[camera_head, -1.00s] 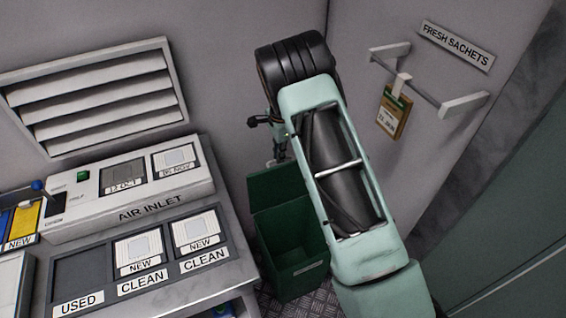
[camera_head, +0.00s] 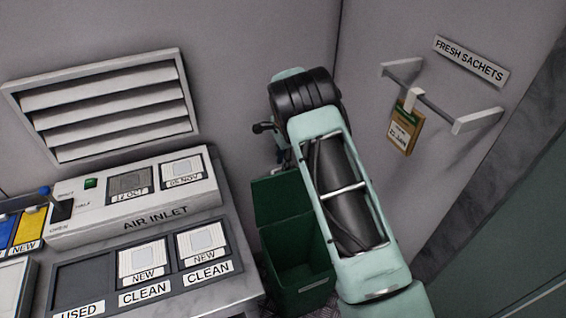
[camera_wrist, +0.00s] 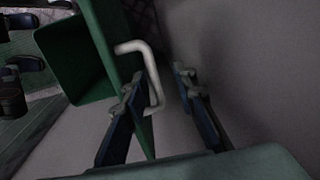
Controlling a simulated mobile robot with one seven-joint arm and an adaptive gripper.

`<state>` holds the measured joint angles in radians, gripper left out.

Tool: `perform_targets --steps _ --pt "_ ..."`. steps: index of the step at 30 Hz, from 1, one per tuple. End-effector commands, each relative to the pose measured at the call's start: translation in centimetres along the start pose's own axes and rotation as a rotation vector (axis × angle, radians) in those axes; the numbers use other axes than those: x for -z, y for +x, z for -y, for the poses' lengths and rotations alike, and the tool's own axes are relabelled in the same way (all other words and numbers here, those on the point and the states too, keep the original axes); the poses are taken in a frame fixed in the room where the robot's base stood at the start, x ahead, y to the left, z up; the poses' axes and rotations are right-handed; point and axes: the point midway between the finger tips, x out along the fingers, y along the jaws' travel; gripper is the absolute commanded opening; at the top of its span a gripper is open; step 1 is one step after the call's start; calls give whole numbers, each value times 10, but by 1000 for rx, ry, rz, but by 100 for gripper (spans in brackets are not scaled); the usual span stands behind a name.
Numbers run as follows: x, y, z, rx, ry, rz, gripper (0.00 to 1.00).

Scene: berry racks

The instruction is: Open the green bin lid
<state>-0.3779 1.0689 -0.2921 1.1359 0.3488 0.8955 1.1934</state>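The green bin (camera_head: 314,262) stands on the floor in the corner, right of the counter. Its green lid (camera_head: 283,197) is raised and tilted back towards the wall, and the dark inside shows. My arm covers the bin's right side. In the wrist view the lid (camera_wrist: 110,45) is seen nearly edge-on, with a pale bar handle (camera_wrist: 154,75) on its outer face. My gripper (camera_wrist: 160,77) is open, its two fingers apart. The left finger overlaps the handle in the picture; I cannot tell whether it touches. In the head view my gripper is mostly hidden behind my arm.
The counter with the air inlet panel (camera_head: 150,215) and sachet slots is close on the left. A rail (camera_head: 430,103) with a hanging sachet (camera_head: 403,130) is on the right wall. A wall stands close behind the bin.

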Motion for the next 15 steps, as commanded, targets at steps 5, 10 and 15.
perform_targets --steps 5,10,15 --pt "0 -15 2 5 0 -1 26" --pt "0 -49 2 5 0 0 26" --pt "0 -85 1 4 -1 -1 26"
